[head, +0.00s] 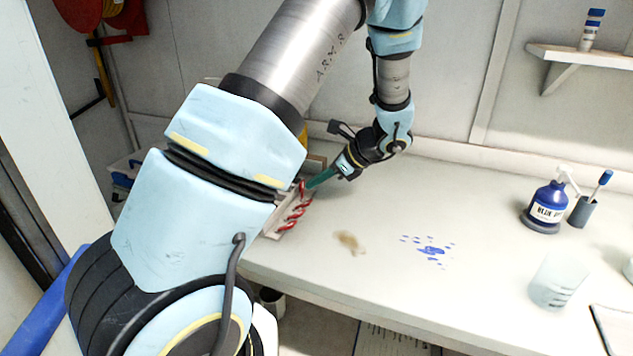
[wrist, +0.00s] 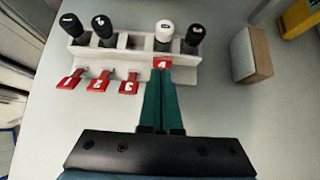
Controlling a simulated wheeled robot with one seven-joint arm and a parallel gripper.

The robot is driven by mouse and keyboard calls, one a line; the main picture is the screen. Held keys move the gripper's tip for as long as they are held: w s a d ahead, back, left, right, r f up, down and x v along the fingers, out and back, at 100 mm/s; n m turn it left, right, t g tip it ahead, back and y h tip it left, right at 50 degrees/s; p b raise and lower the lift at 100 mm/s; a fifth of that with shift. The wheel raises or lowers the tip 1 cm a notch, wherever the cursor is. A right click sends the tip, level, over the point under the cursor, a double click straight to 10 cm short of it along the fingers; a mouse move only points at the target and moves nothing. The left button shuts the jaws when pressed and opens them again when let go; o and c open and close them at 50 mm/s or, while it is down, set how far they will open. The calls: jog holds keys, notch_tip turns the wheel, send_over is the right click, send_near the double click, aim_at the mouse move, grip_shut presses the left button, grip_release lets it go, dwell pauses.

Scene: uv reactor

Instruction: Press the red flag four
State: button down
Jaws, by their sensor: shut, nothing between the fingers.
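A white rack (wrist: 185,70) holds several bottles with black or white caps and has a row of red flags on its near side. The red flag four (wrist: 162,62) is at the right end of the row, below the white cap. It sits closer to the rack than the flags one (wrist: 69,80), two (wrist: 98,81) and three (wrist: 129,84), which stick out. My gripper (wrist: 161,73) is shut, its green fingers side by side, with the tips at flag four and hiding its lower part. I cannot tell whether they touch. In the head view my gripper (head: 312,183) is at the rack's far end.
A wooden block (wrist: 252,55) stands right of the rack, with a yellow object (wrist: 299,18) beyond. On the table, a brown stain (head: 348,242) and blue spill (head: 430,250) lie to the right. A blue bottle (head: 546,208) and a beaker (head: 555,280) stand farther right.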

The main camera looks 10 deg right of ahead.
jog(key=shift+r+p, duration=0.5)
jog(key=shift+r, duration=0.2)
jog(key=shift+d+r+p, duration=0.1)
jog(key=shift+r+p, duration=0.35)
jog(key=shift+r, duration=0.1)
notch_tip(320, 180, up, 9)
jog(key=s+d+p, duration=0.1)
jog(key=d+p, duration=0.1)
jog(key=p, duration=0.3)
jog(key=shift+f, duration=0.2)
jog(key=shift+s, duration=0.1)
jog(key=s+a+f+n+g+h+b, duration=0.3)
jog(key=s+a+n+h+b, duration=0.2)
jog(key=s+a+n, duration=0.9)
jog(key=n+h, duration=0.3)
jog(key=n, duration=0.5)
jog(key=shift+s+a+n, duration=0.3)
jog(key=shift+s, duration=0.1)
